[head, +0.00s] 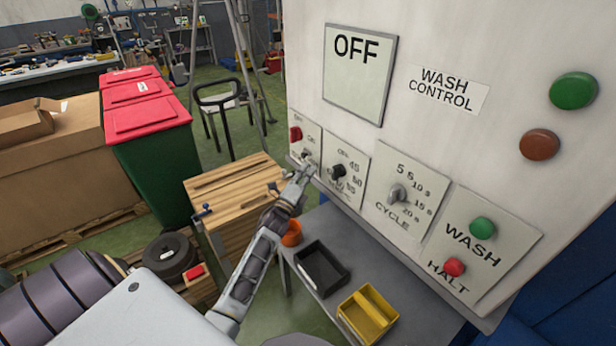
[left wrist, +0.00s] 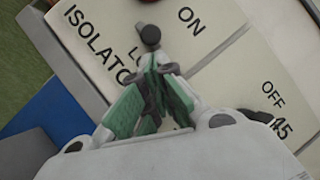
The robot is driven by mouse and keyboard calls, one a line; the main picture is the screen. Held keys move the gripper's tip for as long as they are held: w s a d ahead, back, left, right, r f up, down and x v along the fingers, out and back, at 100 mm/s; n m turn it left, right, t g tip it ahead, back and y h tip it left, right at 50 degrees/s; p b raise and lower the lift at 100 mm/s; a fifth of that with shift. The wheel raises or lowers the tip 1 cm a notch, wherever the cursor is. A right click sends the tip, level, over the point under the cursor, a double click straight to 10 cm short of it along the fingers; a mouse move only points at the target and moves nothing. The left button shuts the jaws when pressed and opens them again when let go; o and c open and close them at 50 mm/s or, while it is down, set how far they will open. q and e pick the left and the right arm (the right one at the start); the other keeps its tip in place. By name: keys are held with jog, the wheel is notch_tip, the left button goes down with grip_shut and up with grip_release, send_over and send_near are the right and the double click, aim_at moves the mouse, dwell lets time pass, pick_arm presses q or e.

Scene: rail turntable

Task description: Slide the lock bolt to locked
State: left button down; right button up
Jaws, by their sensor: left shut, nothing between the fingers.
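The isolator panel (head: 311,134) is the leftmost plate on the white control cabinet, with a red handle (head: 296,134). In the left wrist view, its plate (left wrist: 100,35) reads ISOLATOR and ON, and a partly hidden word starts with "LO". A small dark knob on a stem (left wrist: 150,36), apparently the lock bolt, stands beside that word. My left gripper (head: 304,167) is at the panel's lower edge. In the left wrist view its fingertips (left wrist: 160,66) are shut and empty, just below the knob; I cannot tell whether they touch. My right gripper is not in view.
A black selector knob (head: 338,172), a grey cycle knob (head: 397,193) and the WASH/HALT panel (head: 507,245) lie to the right. Below is a grey shelf (head: 425,305) with a black bin (head: 322,270) and a yellow bin (head: 368,314). A wooden crate (head: 235,190) stands left.

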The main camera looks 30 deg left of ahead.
aim_at(308, 156)
pick_arm(q)
jog(key=shift+w+a+r, duration=0.25)
jog(key=shift+a, duration=0.1)
jog(key=shift+w+a+r+b, duration=0.1)
jog(key=shift+w+a+b, duration=0.25)
jog(key=shift+a, duration=0.35)
jog(key=shift+a+r, duration=0.2)
